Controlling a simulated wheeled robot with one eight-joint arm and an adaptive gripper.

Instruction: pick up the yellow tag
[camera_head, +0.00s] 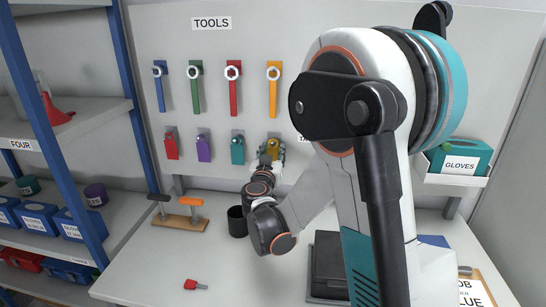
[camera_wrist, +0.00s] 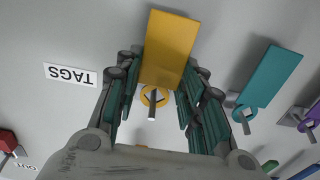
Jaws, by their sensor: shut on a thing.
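The yellow tag (camera_wrist: 168,48) is a flat rectangle with a ring at one end, in the upper middle of the wrist view. My gripper (camera_wrist: 163,80) has its dark teal fingers on both sides of the tag and is shut on it. The ring still shows around or right at a peg (camera_wrist: 152,108) on the wall; I cannot tell whether it is clear of the peg. In the head view the tag (camera_head: 272,147) is small and partly hidden by my gripper (camera_head: 270,158) at the board.
A teal tag (camera_wrist: 270,80) hangs close beside it, then a purple tag (camera_head: 203,148) and a red tag (camera_head: 171,146). Wrenches hang above, including an orange wrench (camera_head: 273,90). A black cup (camera_head: 237,222) and a wooden stand (camera_head: 178,220) are on the bench below.

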